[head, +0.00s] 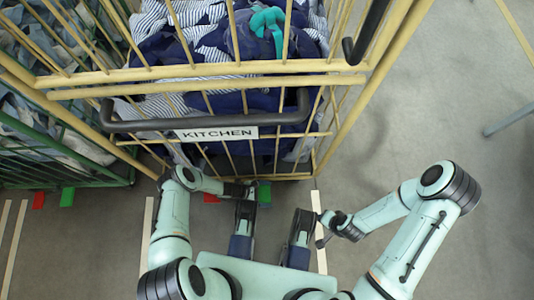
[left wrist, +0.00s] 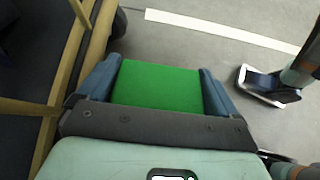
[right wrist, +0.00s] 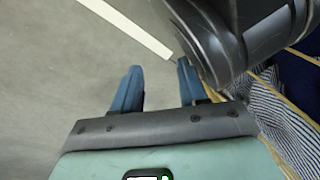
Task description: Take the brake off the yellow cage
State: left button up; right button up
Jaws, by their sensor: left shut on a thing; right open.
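The yellow cage (head: 215,82) stands in front of me, filled with blue and striped cloth bags (head: 190,50). My right gripper (right wrist: 158,80) is open and empty above bare floor, apart from the pedals.
A green cage (head: 70,170) with bags stands close on the left, with its own red pedal (head: 38,200) and green pedal (head: 67,197). White floor lines (head: 318,215) run near the yellow cage. The floor to the right (head: 400,120) is mostly clear.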

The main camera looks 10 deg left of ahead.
pick_arm(q)
jog(key=shift+a+f, duration=0.2)
jog(key=shift+a, duration=0.05)
jog(key=o, duration=1.2)
jog(key=shift+d, duration=0.1)
jog(key=shift+c, duration=0.2)
jog(key=shift+r, duration=0.15)
pick_arm(e)
jog(key=shift+r, duration=0.1)
pick_arm(q)
jog(key=p+v, duration=0.2)
jog(key=v, duration=0.6)
jog(key=shift+w, duration=0.1)
jog(key=p+v, duration=0.1)
jog(key=v, duration=0.4)
jog(key=shift+r, duration=0.1)
pick_arm(e)
jog(key=shift+t, duration=0.4)
jog(key=r, duration=0.1)
jog(key=w+a+r, duration=0.1)
jog(key=r, duration=0.1)
jog(key=w+r, duration=0.1)
jog(key=r, duration=0.1)
jog(key=shift+w+a, duration=0.1)
jog(key=shift+a, duration=0.2)
